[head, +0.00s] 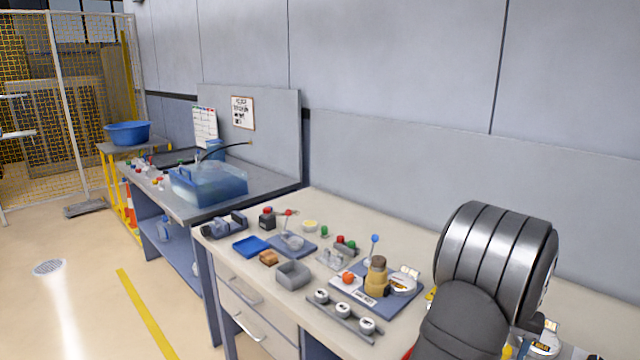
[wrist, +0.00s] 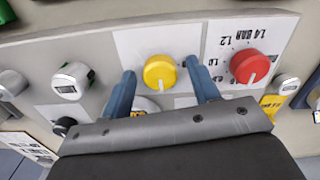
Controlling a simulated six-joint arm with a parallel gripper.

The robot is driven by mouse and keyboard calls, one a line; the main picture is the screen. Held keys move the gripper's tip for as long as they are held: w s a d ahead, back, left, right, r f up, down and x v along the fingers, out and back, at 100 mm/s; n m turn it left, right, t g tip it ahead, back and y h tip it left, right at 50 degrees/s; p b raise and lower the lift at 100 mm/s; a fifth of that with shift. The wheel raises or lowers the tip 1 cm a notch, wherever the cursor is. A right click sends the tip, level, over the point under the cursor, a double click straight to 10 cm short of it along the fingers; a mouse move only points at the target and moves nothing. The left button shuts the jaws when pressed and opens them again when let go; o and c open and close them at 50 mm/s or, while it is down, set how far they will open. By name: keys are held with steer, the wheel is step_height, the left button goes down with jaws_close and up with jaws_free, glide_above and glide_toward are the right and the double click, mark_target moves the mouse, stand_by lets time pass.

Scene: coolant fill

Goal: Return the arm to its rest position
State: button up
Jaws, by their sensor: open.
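In the wrist view my gripper (wrist: 161,69) shows two blue fingers spread apart with nothing held between them. A yellow knob (wrist: 160,72) on a white plate appears between the fingertips; I cannot tell how far the fingers are from it. A red knob (wrist: 249,67) beside a printed bar scale is to the right of the right finger. In the head view my arm (head: 495,260) fills the lower right above the bench, and my gripper is hidden there.
A clear blue tank (head: 208,184) stands on the farther bench. Floor at left is open.

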steer(key=n, duration=0.4)
steer(key=shift+n, duration=2.2)
steer(key=o, duration=1)
steer(key=shift+c, duration=0.2)
steer(key=s+d+r+m+h, duration=0.1)
steer(key=s+d+r+m, duration=0.2)
steer(key=r, duration=0.4)
steer(key=s+d+r+m+g+h, duration=0.1)
steer(key=s+d+r+m+h, duration=0.1)
steer(key=s+r+m, duration=0.45)
steer(key=s+d+r+m+h, duration=0.1)
steer(key=s+d+r, duration=0.15)
steer(key=r, duration=0.65)
steer(key=x, duration=1)
steer(key=shift+s, duration=0.35)
